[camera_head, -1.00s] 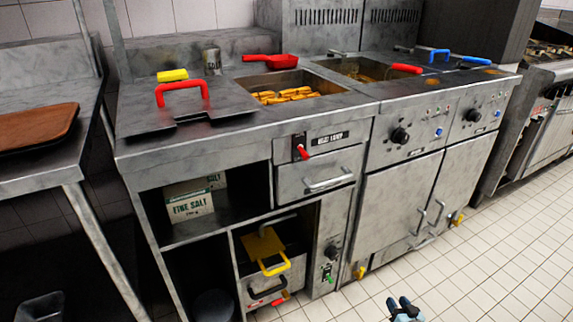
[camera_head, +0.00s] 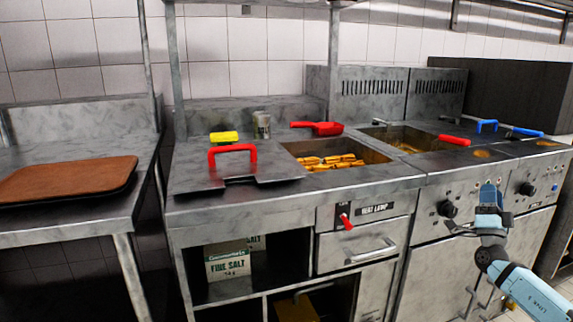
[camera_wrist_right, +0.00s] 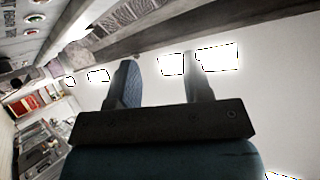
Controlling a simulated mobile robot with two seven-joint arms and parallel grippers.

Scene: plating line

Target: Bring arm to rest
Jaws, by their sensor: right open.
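My right gripper (camera_head: 489,192) stands in front of the fryer unit at the right of the head view, pointing up. Its blue forearm comes in from the lower right corner. In the right wrist view the two fingers of the right gripper (camera_wrist_right: 163,78) are apart with nothing between them. Behind them are a pale ceiling and bright light panels (camera_wrist_right: 217,57). My left gripper is not in view.
The fry station counter (camera_head: 290,199) holds a metal lid with a red handle (camera_head: 232,149), a red scoop (camera_head: 318,128) and a basin of fries (camera_head: 332,162). A side table with a brown tray (camera_head: 68,178) stands at the left. Control knobs (camera_head: 447,209) are close to my right gripper.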

